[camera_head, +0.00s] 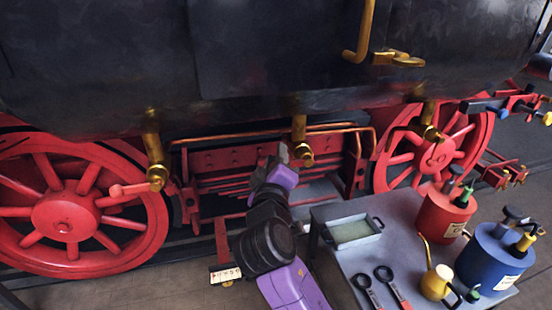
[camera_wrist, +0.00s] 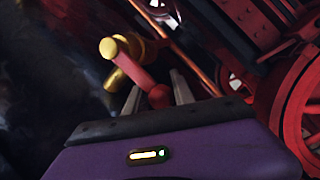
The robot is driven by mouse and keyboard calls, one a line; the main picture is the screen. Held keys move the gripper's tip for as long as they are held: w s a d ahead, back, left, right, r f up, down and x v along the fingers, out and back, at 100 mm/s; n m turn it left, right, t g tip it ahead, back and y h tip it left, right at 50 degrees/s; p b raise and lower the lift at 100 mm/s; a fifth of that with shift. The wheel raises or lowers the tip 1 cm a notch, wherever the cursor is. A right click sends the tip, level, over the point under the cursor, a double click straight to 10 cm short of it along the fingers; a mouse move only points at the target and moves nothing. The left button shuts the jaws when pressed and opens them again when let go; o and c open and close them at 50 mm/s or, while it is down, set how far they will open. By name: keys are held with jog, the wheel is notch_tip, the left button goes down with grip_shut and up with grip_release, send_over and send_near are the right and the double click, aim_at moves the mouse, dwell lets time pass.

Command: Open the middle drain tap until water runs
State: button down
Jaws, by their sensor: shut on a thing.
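The middle drain tap (camera_head: 300,145) is brass and hangs under the dark tank's lower edge. In the wrist view its brass body (camera_wrist: 125,50) carries a red lever (camera_wrist: 135,70) with a round red end. My gripper (camera_head: 282,154) is at this tap, reaching up from below. In the wrist view, my gripper (camera_wrist: 157,92) has its two grey fingers on either side of the lever's red end, shut on it. In the head view my gripper hides the lever. I see no water at the tap's mouth.
Similar brass taps hang at left (camera_head: 154,150) and right (camera_head: 430,120), beside red wheels (camera_head: 65,215). A grey table (camera_head: 340,258) at lower right holds a tray (camera_head: 354,230), wrenches (camera_head: 386,279), a yellow oil can (camera_head: 435,284), and red (camera_head: 443,215) and blue (camera_head: 490,260) canisters.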

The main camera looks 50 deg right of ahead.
jog(key=shift+a+f, duration=0.15)
jog(key=shift+f, duration=0.25)
jog(key=shift+s+d+f+n+t+h+b, duration=0.2)
jog(key=shift+f+n+t+b, duration=0.45)
jog(key=shift+n, duration=0.9)
jog(key=shift+s+d+f+n+t+h+b, duration=0.15)
jog(key=shift+d+f+n+t+b, duration=0.25)
jog(key=shift+f+n, duration=0.85)
jog(key=shift+s+d+f+n+t+h+b, duration=0.15)
jog(key=shift+f+n+t+b, duration=0.35)
jog(key=shift+n, duration=1.4)
jog(key=shift+d+r, duration=0.1)
jog(key=c, duration=1.1)
grip_release()
jog(key=shift+c, duration=0.2)
jog(key=shift+r, duration=0.15)
